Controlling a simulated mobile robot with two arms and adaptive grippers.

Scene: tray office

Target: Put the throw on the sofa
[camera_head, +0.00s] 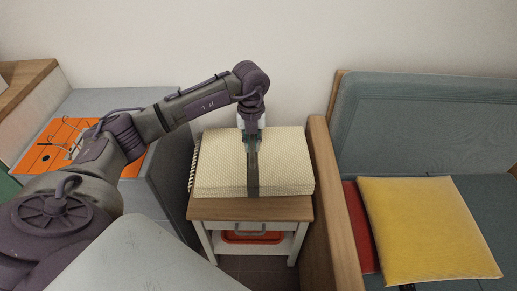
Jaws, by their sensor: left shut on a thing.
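The throw (285,165) is a folded, cream, textured block with a fringe on its left edge. It lies on a small wooden-topped side table (250,209) in the middle of the head view. My left gripper (253,178) points down over the middle of the throw and is shut on it. The gripper's dark fingers hide a narrow strip of the throw. The sofa (405,125) is grey-green with a wooden frame and stands to the right of the side table. My right gripper is not in view.
The sofa's wooden arm (332,200) stands between the side table and the seat. A yellow cushion (428,228) and a red one (361,225) occupy the seat's left part. An orange tray (45,150) with thin items lies at left. A red basket (252,237) sits below the tabletop.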

